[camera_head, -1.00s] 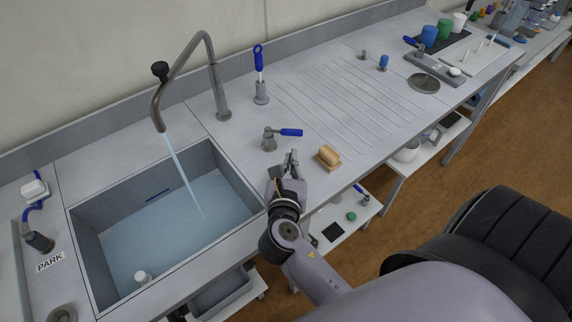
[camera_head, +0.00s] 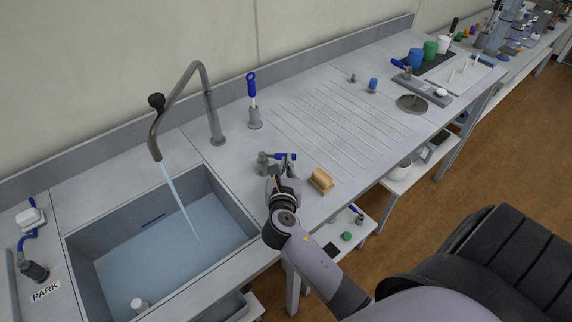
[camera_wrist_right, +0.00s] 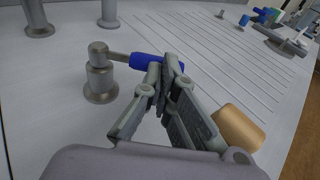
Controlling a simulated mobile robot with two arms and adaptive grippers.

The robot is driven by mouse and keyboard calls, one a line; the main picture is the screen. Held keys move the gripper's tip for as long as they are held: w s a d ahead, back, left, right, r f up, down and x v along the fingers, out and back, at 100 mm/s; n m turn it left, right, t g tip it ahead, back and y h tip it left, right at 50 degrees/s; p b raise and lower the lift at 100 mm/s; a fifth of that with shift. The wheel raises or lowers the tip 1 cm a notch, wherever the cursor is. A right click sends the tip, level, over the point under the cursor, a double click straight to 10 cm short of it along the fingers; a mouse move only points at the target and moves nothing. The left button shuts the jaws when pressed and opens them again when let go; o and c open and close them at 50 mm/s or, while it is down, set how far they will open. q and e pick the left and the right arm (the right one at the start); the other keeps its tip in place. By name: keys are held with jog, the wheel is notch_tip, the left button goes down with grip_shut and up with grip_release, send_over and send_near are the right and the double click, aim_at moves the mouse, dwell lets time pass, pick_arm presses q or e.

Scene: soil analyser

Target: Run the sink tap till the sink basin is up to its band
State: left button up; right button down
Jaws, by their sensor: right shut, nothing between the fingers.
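The sink basin (camera_head: 82,252) holds blue water (camera_head: 170,255). Its surface lies a little below the short blue band (camera_head: 152,221) on the back wall. A stream (camera_head: 180,202) runs from the grey spout (camera_head: 184,92) into it. The tap lever (camera_head: 263,163) stands right of the basin, its blue handle pointing right; it also shows in the wrist view (camera_wrist_right: 142,61). My right gripper (camera_head: 284,167) is shut and empty, its fingertips (camera_wrist_right: 171,64) at the handle's free end and partly covering it. I cannot tell whether they touch. My left gripper is out of view.
The ribbed drainboard (camera_head: 345,120) is mostly clear. A white stopper-like piece (camera_head: 139,304) is in the basin's front.

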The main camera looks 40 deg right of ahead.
jog(key=n+y+p, duration=0.1)
jog(key=d+n+t+y+p, duration=0.1)
jog(key=p, duration=0.1)
jog(key=shift+w+d+r+t, duration=0.15)
jog(key=shift+w+r+t, duration=0.15)
jog(key=shift+r, duration=0.05)
jog(key=shift+w+d+f+n+y+p, duration=0.1)
jog(key=shift+w+d+n+y+p, duration=0.3)
jog(key=shift+y+p, duration=0.3)
jog(key=shift+d+f, duration=0.15)
jog(key=shift+w+f, duration=0.1)
